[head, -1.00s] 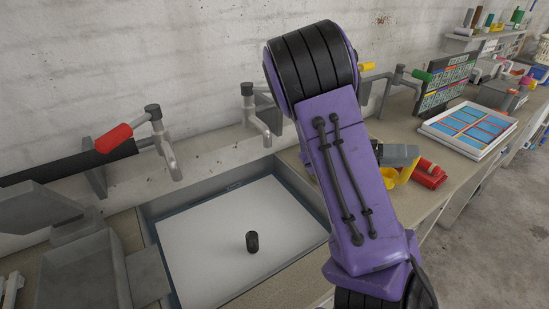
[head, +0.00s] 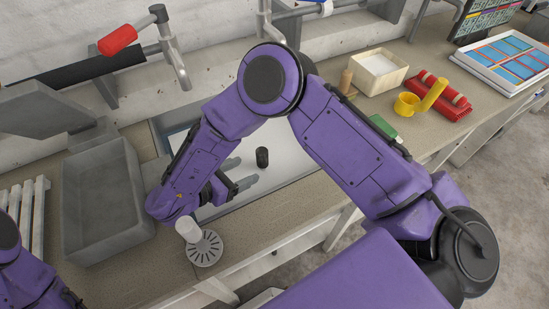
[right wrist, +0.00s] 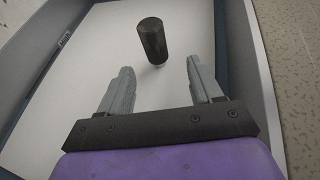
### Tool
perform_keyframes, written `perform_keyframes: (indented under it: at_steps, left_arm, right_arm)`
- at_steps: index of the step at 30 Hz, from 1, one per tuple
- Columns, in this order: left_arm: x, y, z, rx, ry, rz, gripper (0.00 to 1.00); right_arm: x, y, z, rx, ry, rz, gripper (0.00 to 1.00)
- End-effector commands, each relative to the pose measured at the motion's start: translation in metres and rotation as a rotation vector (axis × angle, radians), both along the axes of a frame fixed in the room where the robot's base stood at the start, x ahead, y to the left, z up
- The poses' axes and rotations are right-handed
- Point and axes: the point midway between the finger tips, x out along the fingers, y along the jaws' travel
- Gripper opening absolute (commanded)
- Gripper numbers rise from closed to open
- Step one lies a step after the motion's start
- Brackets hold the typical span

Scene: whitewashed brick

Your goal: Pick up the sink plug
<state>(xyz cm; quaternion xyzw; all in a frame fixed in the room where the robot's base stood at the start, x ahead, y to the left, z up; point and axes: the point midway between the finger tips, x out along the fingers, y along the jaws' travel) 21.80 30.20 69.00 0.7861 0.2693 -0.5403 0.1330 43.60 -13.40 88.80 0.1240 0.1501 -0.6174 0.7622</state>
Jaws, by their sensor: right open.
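The sink plug, a small black cylinder (head: 262,157), stands upright on the pale floor of the sink (head: 288,172). It also shows in the right wrist view (right wrist: 153,40), just beyond and between the fingertips. My right gripper (head: 240,173) reaches over the sink from the left with its fingers toward the plug. In the right wrist view its two grey fingers (right wrist: 159,68) are apart with nothing between them. They look close to the plug but not around it. Part of my left arm shows at the lower left; its gripper is out of view.
A grey tray (head: 105,235) stands left of the sink. A slotted grey disc (head: 205,250) and a white cylinder (head: 188,230) are on the near counter. A red-handled tap (head: 118,40) is behind.

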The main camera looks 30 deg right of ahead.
Motion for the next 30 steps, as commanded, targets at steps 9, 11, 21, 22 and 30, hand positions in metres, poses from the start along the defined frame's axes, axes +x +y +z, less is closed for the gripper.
perform_keyframes:
  at_steps: [9, 11, 21, 22, 30]
  left_arm:
    - [0.0, 0.0, -0.002, 0.0, 0.0, 0.0, 0.6]
    - [0.0, 0.0, -0.002, 0.0, 0.0, 0.0, 0.6]
    - [0.0, 0.0, 0.001, 0.0, 0.0, 0.0, 0.6]
    - [0.0, 0.0, 0.001, 0.0, 0.0, 0.0, 0.6]
    - [0.0, 0.0, 0.001, 0.0, 0.0, 0.0, 0.6]
  right_arm:
    - [0.008, -0.043, -0.017, 0.001, 0.002, -0.004, 0.65]
    - [0.009, -0.046, -0.017, 0.001, 0.002, -0.005, 0.65]
    - [0.023, -0.091, -0.03, 0.001, 0.002, -0.005, 0.65]
    - [0.023, -0.092, -0.03, 0.001, 0.002, -0.005, 0.65]
    - [0.023, -0.092, -0.03, 0.0, 0.003, -0.003, 0.35]
